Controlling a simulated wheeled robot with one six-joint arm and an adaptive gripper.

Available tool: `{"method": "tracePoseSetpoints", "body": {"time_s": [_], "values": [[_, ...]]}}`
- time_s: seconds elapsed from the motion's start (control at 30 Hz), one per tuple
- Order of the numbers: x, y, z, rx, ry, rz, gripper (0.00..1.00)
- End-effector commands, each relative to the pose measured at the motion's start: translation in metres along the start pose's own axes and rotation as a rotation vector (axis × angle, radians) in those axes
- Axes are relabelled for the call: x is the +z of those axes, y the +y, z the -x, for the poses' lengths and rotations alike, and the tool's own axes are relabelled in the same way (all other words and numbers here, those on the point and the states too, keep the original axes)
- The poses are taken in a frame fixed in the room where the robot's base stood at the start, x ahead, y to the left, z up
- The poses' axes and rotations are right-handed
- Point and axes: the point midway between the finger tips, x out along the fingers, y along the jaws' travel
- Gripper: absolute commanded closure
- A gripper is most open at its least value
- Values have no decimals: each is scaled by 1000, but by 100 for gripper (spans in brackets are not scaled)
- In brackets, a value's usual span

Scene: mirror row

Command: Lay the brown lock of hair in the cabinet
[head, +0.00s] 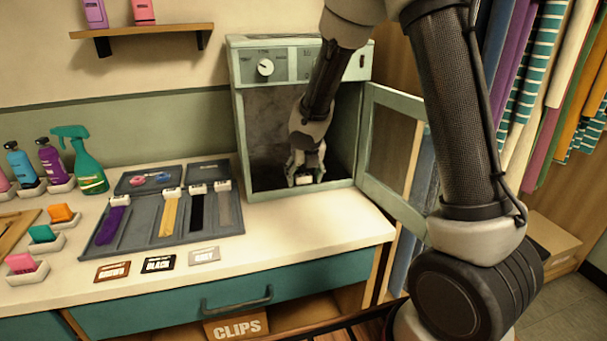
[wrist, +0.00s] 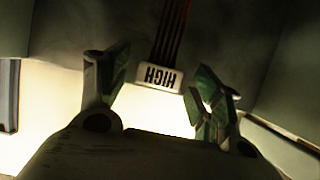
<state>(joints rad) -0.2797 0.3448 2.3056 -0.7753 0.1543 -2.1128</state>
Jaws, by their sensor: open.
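The cabinet (head: 247,130) is a pale green box with a dial on top; its glazed door (head: 391,150) stands open to the right. My gripper (head: 306,168) is inside it, low near the front of its floor. In the wrist view my gripper (wrist: 158,98) is open, with a finger on each side and a gap between them. Just beyond the fingertips is the brown lock of hair (wrist: 172,35), with a white end tag (wrist: 158,76) reading HIGH. The tag also shows below my gripper in the head view (head: 303,180). The lock appears to lie inside the cabinet, apart from the fingers.
A grey tray (head: 150,233) left of the cabinet holds purple, yellow, black and grey locks. Cards labelled brown (head: 112,271), black (head: 158,263) and grey (head: 204,256) lie before it. Bottles, including a green spray bottle (head: 85,165), stand at left. Towels hang at right.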

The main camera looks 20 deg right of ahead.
Motion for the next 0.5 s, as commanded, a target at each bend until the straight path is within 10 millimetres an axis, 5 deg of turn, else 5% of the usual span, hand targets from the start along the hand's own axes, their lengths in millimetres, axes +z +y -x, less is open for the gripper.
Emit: {"method": "tracePoseSetpoints", "body": {"time_s": [0.27,0.5], "values": [[2,1,6,2,-1,-1,34],[3,2,55,5,-6,-1,34]]}}
